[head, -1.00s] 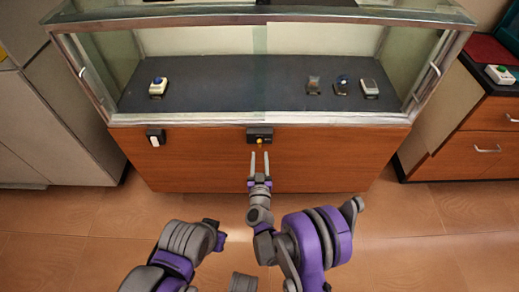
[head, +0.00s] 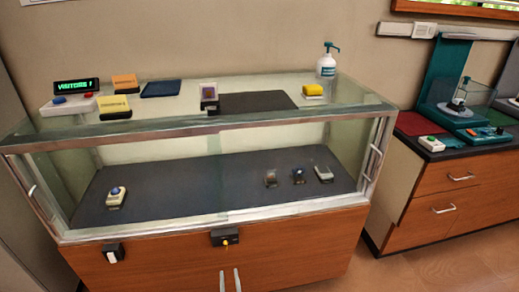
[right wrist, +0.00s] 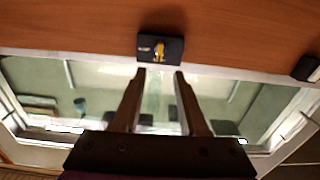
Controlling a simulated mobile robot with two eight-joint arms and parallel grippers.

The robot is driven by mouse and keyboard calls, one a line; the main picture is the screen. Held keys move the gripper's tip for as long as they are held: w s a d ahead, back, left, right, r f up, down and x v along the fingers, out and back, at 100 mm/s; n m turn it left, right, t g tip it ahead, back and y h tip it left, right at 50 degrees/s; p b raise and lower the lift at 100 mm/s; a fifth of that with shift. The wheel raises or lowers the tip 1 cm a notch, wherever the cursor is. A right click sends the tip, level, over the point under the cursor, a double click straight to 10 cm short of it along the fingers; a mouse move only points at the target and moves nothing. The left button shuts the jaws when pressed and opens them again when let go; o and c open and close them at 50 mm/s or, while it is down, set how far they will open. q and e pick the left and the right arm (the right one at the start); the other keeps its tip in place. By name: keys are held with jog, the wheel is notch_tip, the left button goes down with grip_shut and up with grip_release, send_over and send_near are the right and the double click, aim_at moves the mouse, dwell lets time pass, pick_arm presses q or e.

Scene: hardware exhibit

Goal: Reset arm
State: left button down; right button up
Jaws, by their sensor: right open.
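My right gripper (head: 229,278) shows only as two pale fingertips at the bottom edge of the head view. They are apart, with nothing between them. They appear just below a small black box with a yellow knob (head: 224,237) on the cabinet's wooden front. In the right wrist view the open fingers (right wrist: 160,74) point toward that black box (right wrist: 160,47), with a gap between. The rest of my right arm is out of the head view. My left arm and gripper are not in view.
A glass display case (head: 205,130) on a wooden base stands in front.

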jog(key=s+d+r+n+g, duration=0.1)
jog(key=s+d+r+g, duration=0.1)
jog(key=d+r+g, duration=0.7)
jog(key=s+d+m+g+h, duration=0.4)
jog(key=s+d+h, duration=0.1)
jog(key=s+d, duration=1.85)
pick_arm(q)
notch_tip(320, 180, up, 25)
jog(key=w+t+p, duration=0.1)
jog(key=p, duration=2)
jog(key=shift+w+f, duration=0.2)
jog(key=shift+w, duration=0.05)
pick_arm(e)
notch_tip(320, 180, up, 25)
jog(key=t, duration=0.1)
jog(key=shift+w+a+r, duration=0.15)
jog(key=shift+w+a, duration=0.2)
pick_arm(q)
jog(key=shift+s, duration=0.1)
pick_arm(e)
jog(key=shift+s, duration=0.1)
